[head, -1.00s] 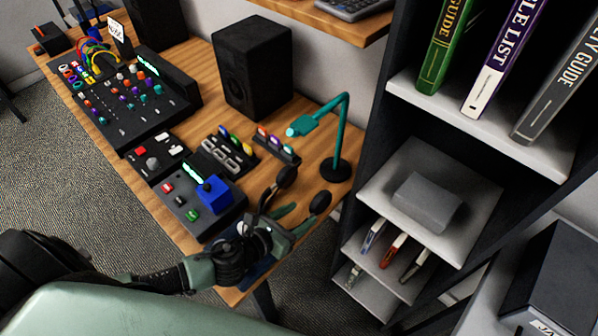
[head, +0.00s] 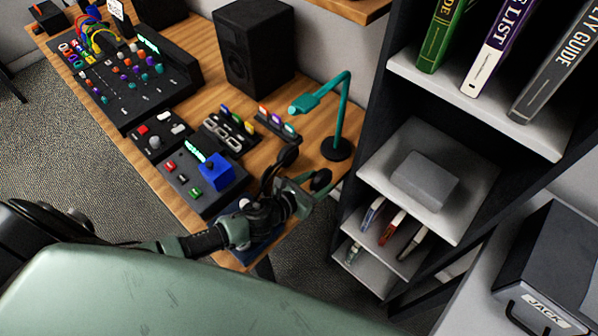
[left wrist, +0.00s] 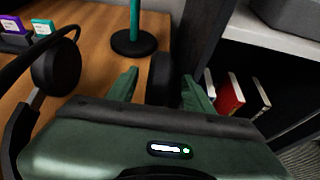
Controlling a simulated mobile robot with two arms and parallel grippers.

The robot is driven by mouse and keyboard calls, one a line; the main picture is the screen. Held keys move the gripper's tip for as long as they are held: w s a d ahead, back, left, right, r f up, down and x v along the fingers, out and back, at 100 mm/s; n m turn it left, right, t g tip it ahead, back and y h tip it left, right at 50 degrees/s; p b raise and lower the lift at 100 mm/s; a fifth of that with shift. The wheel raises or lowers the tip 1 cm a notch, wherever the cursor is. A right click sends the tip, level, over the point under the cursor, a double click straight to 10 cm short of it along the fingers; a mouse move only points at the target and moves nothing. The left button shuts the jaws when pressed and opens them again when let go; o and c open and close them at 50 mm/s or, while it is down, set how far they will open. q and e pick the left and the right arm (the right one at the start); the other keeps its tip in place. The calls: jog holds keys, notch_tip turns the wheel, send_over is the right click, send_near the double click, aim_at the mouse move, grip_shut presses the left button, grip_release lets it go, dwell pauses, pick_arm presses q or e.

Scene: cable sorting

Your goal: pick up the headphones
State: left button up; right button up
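The black headphones (head: 288,156) are at the near right end of the wooden desk. In the left wrist view one ear cup of the headphones (left wrist: 56,66) shows at the left, with a curved band. The other cup stands between my green fingers. My left gripper (head: 308,190) reaches over the desk end at the headphones. In the left wrist view the left gripper (left wrist: 160,84) has its fingers apart, one on each side of that cup, with a visible gap on the left. The gripper hides the cup's lower part. My right gripper is not in view.
A teal desk lamp (head: 337,148) stands just behind the headphones. A control box with a blue block (head: 215,171) is to the left. A dark shelf unit with a grey box (head: 425,180) stands close on the right. A black speaker (head: 254,48) is farther back.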

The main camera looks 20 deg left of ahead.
pick_arm(q)
grip_shut()
jog(key=shift+r, duration=0.1)
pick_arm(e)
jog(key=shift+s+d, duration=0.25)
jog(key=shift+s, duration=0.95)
